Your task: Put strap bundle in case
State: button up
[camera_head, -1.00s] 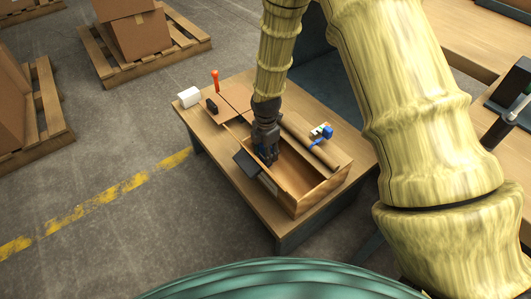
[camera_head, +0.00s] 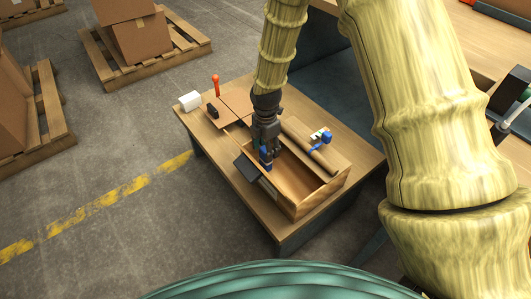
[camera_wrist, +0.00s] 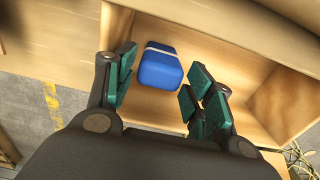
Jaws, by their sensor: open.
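The strap bundle, a blue rounded block with a pale band, shows in the wrist view (camera_wrist: 160,68) inside the wooden case (camera_wrist: 155,109), near its far wall. In the head view the bundle (camera_head: 266,156) is partly covered by my gripper (camera_head: 265,147). The open-topped wooden case (camera_head: 320,197) stands on the small table. In the wrist view my gripper (camera_wrist: 160,78) is open, its green-padded fingers spread to either side of the bundle. A gap shows between the fingers and the bundle. Whether the bundle rests fully on the case floor is hard to tell.
Around the case on the table (camera_head: 350,150) are a white block (camera_head: 190,101), an orange-red handled tool (camera_head: 216,84), a dark item (camera_head: 212,110) and a small blue-and-white item (camera_head: 320,138). A dark flap (camera_head: 246,166) sticks out at the case's left side. Pallets with cartons stand behind.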

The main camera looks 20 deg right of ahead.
notch_tip(320, 180, up, 7)
jog(key=shift+r+p, duration=0.15)
jog(key=shift+p, duration=0.75)
